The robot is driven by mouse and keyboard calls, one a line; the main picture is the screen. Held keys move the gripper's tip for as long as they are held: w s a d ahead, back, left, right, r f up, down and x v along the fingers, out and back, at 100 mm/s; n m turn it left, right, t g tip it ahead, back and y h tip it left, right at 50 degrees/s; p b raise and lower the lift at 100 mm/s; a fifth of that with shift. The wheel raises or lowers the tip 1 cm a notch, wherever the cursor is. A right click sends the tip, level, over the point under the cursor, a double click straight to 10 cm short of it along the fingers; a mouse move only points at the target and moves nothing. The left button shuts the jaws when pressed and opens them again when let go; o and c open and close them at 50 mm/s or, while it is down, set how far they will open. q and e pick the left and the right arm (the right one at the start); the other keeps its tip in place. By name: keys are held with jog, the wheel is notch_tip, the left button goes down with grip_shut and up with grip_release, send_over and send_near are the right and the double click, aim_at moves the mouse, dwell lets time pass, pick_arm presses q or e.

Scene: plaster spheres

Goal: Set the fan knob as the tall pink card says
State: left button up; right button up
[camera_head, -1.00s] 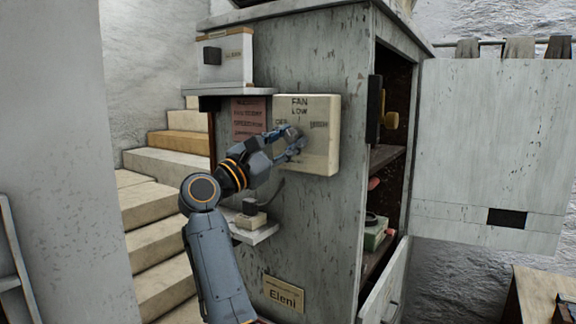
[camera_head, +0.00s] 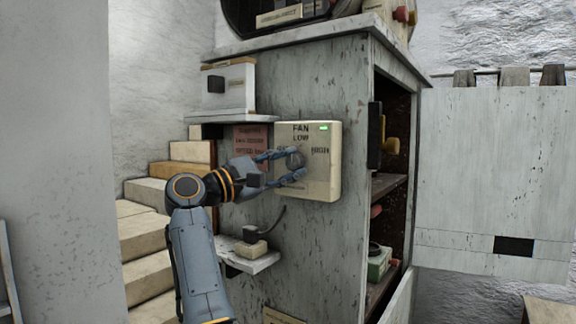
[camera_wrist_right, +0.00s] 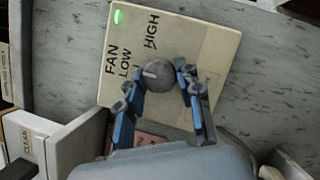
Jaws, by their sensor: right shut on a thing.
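The fan box (camera_head: 322,175) is a cream panel on the cabinet's side, marked FAN, LOW and HIGH, with a small green light lit at its top. Its grey round knob (camera_head: 295,159) shows a pale mark in the right wrist view (camera_wrist_right: 157,76), pointing towards LOW. My right gripper (camera_head: 296,165) is shut on the knob, one finger on each side; it also shows in the wrist view (camera_wrist_right: 158,84). It hides the OFF label. The pink card (camera_head: 250,138) is left of the box, partly behind my gripper, its text too small to read surely. My left gripper is out of view.
A small shelf (camera_head: 252,263) below holds a corded block (camera_head: 251,249). The cabinet's open interior (camera_head: 393,190) is to the right. Stone steps (camera_head: 145,222) rise at the left.

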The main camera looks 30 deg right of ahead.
jog(key=shift+r, duration=0.1)
jog(key=o, duration=1.1)
jog(key=shift+d, duration=0.1)
jog(key=shift+o, duration=0.2)
jog(key=a+f, duration=0.1)
jog(key=a, duration=0.6)
jog(key=shift+a+f, duration=0.25)
jog(key=shift+f, duration=0.1)
jog(key=shift+s, duration=0.1)
